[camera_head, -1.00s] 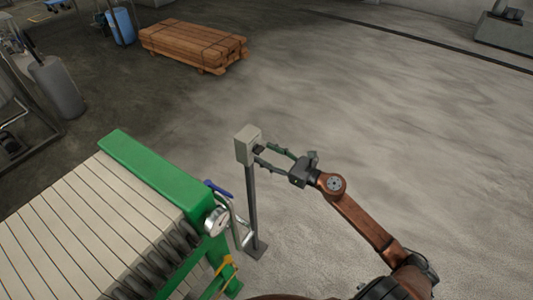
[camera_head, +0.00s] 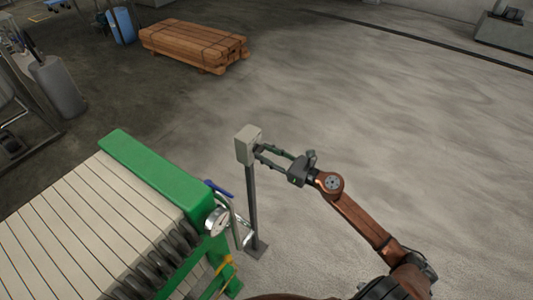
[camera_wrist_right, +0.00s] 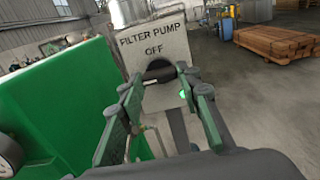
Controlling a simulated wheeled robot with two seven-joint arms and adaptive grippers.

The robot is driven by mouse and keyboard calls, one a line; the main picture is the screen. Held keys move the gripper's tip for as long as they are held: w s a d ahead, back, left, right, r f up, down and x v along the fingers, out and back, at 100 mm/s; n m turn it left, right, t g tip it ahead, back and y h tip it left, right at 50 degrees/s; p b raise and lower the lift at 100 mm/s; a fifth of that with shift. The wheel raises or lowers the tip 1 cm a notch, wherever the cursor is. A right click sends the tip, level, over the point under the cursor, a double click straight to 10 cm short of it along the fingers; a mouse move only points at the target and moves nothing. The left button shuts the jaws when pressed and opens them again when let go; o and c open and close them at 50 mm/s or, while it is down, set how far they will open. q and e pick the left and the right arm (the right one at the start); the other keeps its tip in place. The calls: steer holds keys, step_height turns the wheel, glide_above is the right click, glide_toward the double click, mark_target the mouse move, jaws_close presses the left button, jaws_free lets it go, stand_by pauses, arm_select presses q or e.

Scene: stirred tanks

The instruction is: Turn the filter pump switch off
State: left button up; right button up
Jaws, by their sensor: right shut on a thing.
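The filter pump switch box (camera_head: 246,146) is a pale grey box on a dark post in the middle of the head view. In the right wrist view its face (camera_wrist_right: 175,48) reads "FILTER PUMP" and "OFF", with a dark knob (camera_wrist_right: 160,70) below the words. A small green light (camera_wrist_right: 182,94) glows at the knob's lower right. My right gripper (camera_head: 261,151) reaches in from the right, its fingertips shut on the knob. The fingers partly hide the knob, so its exact angle is hard to tell. My left gripper is not in view.
A green-framed filter press (camera_head: 150,172) with pale plates, a round gauge (camera_head: 217,221) and a blue-handled valve (camera_head: 217,189) stands close left of the post. A timber stack (camera_head: 193,45) lies far back. The floor right of the post is clear.

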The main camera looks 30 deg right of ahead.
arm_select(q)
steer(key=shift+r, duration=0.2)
arm_select(e)
steer(key=m+p, duration=0.1)
steer(key=m, duration=0.1)
steer(key=m+p, duration=0.2)
steer(key=shift+r+m, duration=0.2)
steer(key=shift+m, duration=0.1)
steer(key=m+p, duration=0.3)
steer(key=m, duration=0.1)
steer(key=shift+p, duration=0.3)
steer(key=m+p, duration=0.4)
steer(key=m, duration=0.1)
steer(key=shift+m, duration=0.4)
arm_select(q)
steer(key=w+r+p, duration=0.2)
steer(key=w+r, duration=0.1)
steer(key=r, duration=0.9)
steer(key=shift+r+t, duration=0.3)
arm_select(e)
steer(key=shift+f+m, duration=0.15)
steer(key=shift+m, duration=1.55)
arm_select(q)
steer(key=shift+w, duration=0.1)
arm_select(e)
steer(key=o, duration=1.2)
steer(key=shift+c, duration=0.2)
